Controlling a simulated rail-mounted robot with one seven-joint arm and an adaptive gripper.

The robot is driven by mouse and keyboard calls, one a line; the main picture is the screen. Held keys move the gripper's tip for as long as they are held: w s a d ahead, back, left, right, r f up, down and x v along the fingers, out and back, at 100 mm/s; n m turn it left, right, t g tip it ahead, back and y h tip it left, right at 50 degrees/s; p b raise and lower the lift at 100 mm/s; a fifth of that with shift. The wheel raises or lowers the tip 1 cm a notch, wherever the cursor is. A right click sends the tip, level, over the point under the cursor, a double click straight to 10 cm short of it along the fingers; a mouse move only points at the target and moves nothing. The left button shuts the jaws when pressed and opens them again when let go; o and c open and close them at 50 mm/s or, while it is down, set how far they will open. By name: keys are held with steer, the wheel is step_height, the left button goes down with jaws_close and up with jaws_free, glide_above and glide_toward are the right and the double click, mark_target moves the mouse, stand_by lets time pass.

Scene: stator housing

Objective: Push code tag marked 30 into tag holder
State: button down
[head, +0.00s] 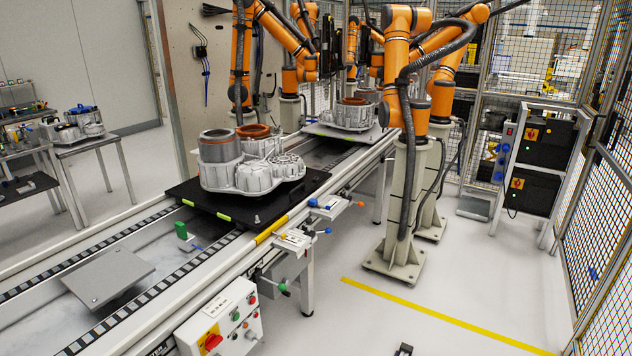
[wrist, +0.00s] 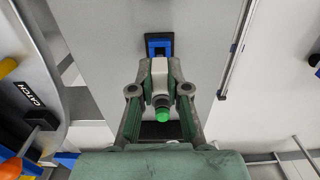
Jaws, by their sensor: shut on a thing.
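In the wrist view my gripper (wrist: 160,80) is shut on a small pale block (wrist: 160,72), with one green-grey finger on each side. No marking 30 is readable on it, so I cannot tell if it is the code tag. A dark knob with a green end (wrist: 162,115) shows between the fingers, nearer the camera. A blue and black piece (wrist: 158,45) lies just beyond the block; I cannot tell if they touch or if it is the tag holder. In the head view my gripper cannot be made out, and I cannot identify the tag holder.
A stator housing (head: 248,174) sits on a black pallet (head: 284,196) on the conveyor. Small fixtures (head: 295,240) and a control box (head: 215,318) line its near side. Orange arms (head: 404,80) stand behind. In the wrist view a panel marked CATCH (wrist: 27,92) is at left.

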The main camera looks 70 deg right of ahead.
steer(key=shift+r, duration=0.1)
steer(key=shift+r+p, duration=1.4)
steer(key=shift+r, duration=1.7)
steer(key=shift+d, duration=0.1)
